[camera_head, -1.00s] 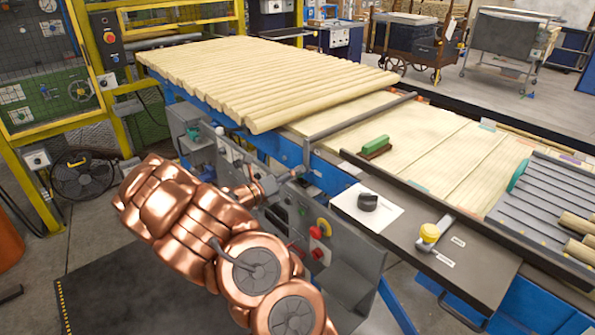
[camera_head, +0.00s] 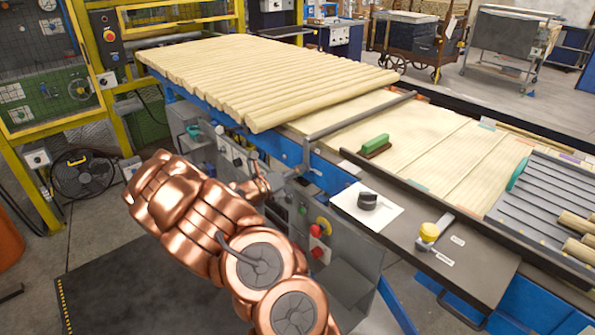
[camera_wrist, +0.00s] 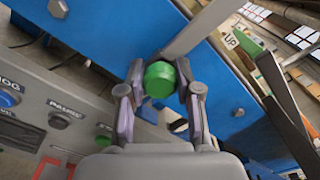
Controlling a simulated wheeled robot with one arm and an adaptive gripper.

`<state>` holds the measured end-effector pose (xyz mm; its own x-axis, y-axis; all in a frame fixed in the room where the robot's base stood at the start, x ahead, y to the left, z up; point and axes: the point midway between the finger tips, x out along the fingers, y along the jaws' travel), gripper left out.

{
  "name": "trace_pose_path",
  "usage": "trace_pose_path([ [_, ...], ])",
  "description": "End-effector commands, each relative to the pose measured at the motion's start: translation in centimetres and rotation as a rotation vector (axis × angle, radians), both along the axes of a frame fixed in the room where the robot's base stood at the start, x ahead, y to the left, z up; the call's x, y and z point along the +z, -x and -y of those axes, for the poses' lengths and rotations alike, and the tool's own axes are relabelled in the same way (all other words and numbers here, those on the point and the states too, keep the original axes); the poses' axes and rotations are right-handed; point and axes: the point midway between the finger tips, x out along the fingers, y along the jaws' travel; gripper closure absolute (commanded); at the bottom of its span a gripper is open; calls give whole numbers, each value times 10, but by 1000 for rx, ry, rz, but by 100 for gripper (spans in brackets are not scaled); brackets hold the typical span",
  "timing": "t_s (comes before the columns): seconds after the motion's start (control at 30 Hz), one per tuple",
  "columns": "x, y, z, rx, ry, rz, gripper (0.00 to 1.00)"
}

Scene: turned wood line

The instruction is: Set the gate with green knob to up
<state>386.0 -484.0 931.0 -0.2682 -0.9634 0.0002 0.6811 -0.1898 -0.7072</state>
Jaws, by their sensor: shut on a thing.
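The green knob (camera_wrist: 160,79) sits in the middle of the wrist view, between the two fingers of my gripper (camera_wrist: 160,73). The fingers are shut on its sides. A grey bar (camera_wrist: 205,27), which looks like the gate's arm, runs from behind the knob to the upper right. In the head view the grey bar (camera_head: 360,116) lies across the line at the end of the wooden rods. My arm hides the knob there.
A blue rail (camera_wrist: 120,30) and a grey panel with buttons (camera_wrist: 60,110) lie close around my gripper.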

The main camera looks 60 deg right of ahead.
Motion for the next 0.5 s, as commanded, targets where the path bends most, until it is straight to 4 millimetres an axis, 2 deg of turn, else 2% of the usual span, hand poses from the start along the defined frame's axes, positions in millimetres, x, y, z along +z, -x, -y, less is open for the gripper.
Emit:
trace_pose_path([
  [0.03,0,0,0,0,0,0,88],
  [0.17,0,0,0,0,0,0,100],
  [0.5,0,0,0,-1,1,0,100],
])
